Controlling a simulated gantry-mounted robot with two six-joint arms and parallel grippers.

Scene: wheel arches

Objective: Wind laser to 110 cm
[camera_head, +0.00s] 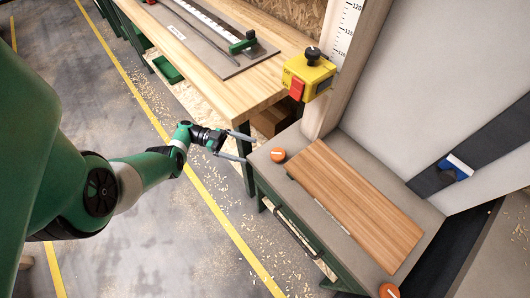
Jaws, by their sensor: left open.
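A yellow box (308,76) with a black knob (313,55) on top and a red part (297,88) on its front sits against a wooden post at the upper middle. I take it to be the laser unit. A white scale strip (344,30) with black marks and numbers runs up the post above it; 120 shows near the top, and the lower number is too small to read surely. My left gripper (247,146) is open and empty, below and to the left of the yellow box and apart from it. My right gripper is not in view.
A wooden workbench (262,88) with a green-ended rail stands behind. A grey bench (265,175) on the right bears a brown wood board (355,205) and orange knobs (278,155). A grey panel with a blue-white block (455,167) rises at right.

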